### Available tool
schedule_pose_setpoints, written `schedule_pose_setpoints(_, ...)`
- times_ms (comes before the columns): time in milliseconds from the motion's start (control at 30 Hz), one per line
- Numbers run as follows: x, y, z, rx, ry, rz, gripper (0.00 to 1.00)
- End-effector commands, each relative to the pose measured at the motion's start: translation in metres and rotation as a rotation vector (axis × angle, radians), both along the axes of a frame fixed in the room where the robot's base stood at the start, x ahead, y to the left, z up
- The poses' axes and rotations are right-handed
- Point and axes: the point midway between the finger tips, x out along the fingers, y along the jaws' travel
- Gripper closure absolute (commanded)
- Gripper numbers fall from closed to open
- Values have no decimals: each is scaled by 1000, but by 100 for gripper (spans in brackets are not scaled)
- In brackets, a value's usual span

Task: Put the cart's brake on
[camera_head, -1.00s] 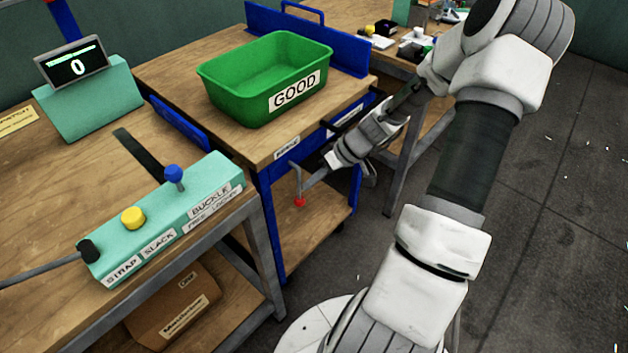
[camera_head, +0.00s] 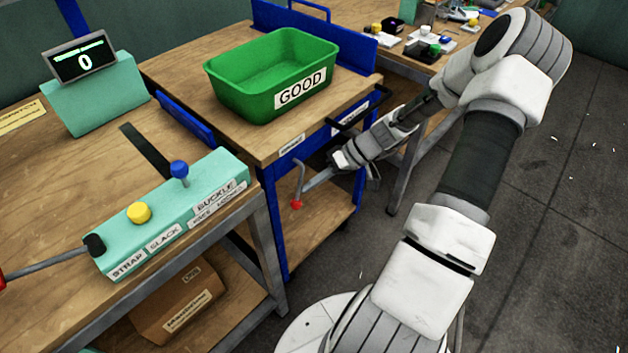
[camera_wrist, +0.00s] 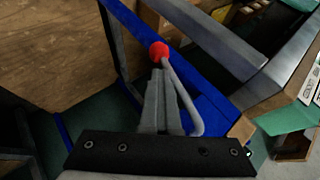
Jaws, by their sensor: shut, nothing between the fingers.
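The cart has a wooden top (camera_head: 220,112) and a blue frame (camera_head: 272,225). A thin grey bent lever with a red knob (camera_head: 297,204) hangs at its front, below a small label (camera_head: 291,145). My gripper (camera_head: 305,188) is shut and empty, its fingertips close to the knob. In the wrist view the red knob (camera_wrist: 159,52) is just beyond the tips of my gripper (camera_wrist: 157,76), and the lever's rod (camera_wrist: 182,90) runs down along the right of the fingers. I cannot tell whether they touch.
A green bin marked GOOD (camera_head: 270,75) stands on the cart. A bench (camera_head: 60,215) with a teal control box (camera_head: 175,215) is close on the left. Another table (camera_head: 400,60) with small items is behind. The dark floor (camera_head: 560,230) at right is mostly clear.

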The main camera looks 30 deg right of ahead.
Motion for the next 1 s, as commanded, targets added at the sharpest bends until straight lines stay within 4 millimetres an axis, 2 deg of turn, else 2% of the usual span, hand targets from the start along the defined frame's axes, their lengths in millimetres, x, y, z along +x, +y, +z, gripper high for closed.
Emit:
schedule_pose_setpoints(600,-12,35,4,529,191,2,100)
schedule_pose_setpoints(1000,-16,45,11,713,258,1,100)
